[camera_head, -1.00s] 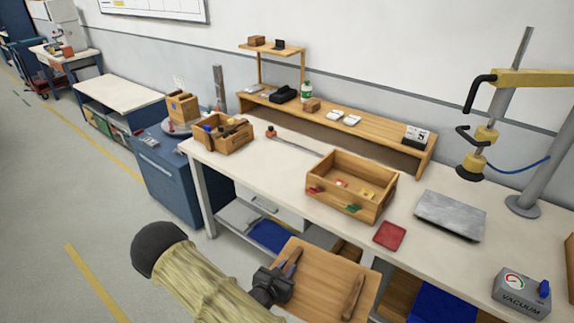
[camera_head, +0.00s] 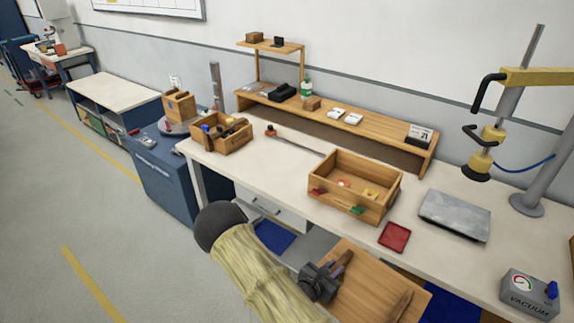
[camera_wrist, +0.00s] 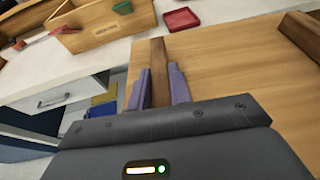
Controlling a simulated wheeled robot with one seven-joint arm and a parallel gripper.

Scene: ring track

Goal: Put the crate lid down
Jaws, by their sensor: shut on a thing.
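The crate lid (camera_head: 375,289) is a flat wooden board with two raised wooden bars. My gripper (camera_head: 338,268) is shut on one bar; in the wrist view the purple fingers (camera_wrist: 160,88) clasp the bar (camera_wrist: 158,58), and the board (camera_wrist: 215,75) spreads to the right. In the head view the lid appears in front of the bench's front edge, roughly level. My forearm hides part of the bench's lower left.
A red tray (camera_head: 394,238) and a grey metal plate (camera_head: 453,216) lie right of the crate on the white bench (camera_head: 262,170). A vacuum box (camera_head: 528,295) and a clamp stand (camera_head: 525,205) are farther right. A tool box (camera_head: 228,138) stands left. Bench surface between the boxes is mostly clear.

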